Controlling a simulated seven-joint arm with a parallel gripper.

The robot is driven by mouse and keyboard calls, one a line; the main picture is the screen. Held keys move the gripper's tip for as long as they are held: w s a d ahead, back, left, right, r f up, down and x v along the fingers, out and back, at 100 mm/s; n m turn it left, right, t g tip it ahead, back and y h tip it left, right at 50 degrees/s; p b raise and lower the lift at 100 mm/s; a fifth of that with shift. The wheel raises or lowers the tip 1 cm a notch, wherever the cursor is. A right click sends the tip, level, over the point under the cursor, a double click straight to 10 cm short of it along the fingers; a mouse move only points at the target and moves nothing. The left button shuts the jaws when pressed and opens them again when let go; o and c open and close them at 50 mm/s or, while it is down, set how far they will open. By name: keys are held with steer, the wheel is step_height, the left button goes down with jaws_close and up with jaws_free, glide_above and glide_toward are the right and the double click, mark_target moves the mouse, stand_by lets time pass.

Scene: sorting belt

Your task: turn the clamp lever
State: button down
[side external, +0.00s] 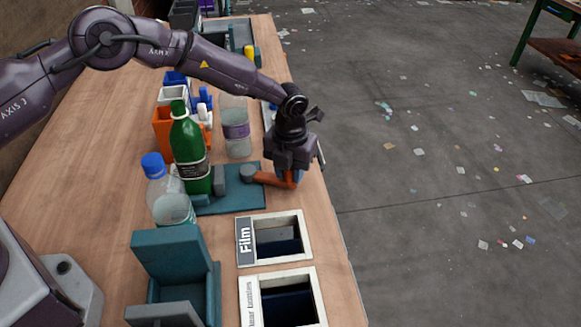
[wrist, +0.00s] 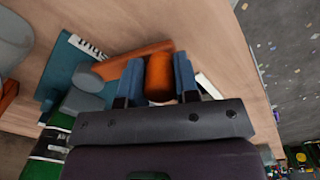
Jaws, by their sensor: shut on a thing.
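The clamp lever (side external: 273,180) is an orange bar on a teal base plate (side external: 233,203), pivoting at a grey round post (side external: 247,173). In the wrist view the orange bar (wrist: 130,58) runs to an upright orange knob (wrist: 159,75). My gripper (side external: 291,180) points down at the lever's right end. In the wrist view the blue fingers of my gripper (wrist: 158,78) are shut on the knob from both sides. A green bottle (side external: 190,150) stands upright at the left of the base plate. The fingertips are mostly hidden in the side view.
A clear bottle with a blue cap (side external: 167,195) and another clear bottle (side external: 235,128) stand near the plate. Bins, including an orange one (side external: 165,130), stand behind. The Film opening (side external: 274,215) lies in front. The table's right edge is close to my gripper.

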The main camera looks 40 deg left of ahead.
steer(key=s+m, duration=0.2)
steer(key=shift+s+d+m, duration=0.2)
steer(key=shift+d+m, duration=0.15)
steer(key=shift+m, duration=0.05)
steer(key=s+m, duration=0.3)
steer(key=shift+m, duration=0.3)
steer(key=s+m, duration=0.1)
steer(key=s+a+m, duration=0.1)
steer(key=m, duration=0.1)
steer(key=shift+s+m, duration=0.3)
steer(key=shift+s, duration=0.1)
steer(key=shift+s+a+m, duration=0.45)
steer(key=shift+s+m, duration=0.15)
steer(key=shift+m, duration=0.25)
steer(key=shift+s+a+m, duration=0.4)
steer(key=shift+s+m, duration=0.15)
steer(key=shift+m, duration=0.3)
steer(key=shift+a, duration=0.1)
steer(key=c, duration=0.8)
jaws_free()
steer(key=shift+c, duration=0.2)
step_height(320, 180, up, 13)
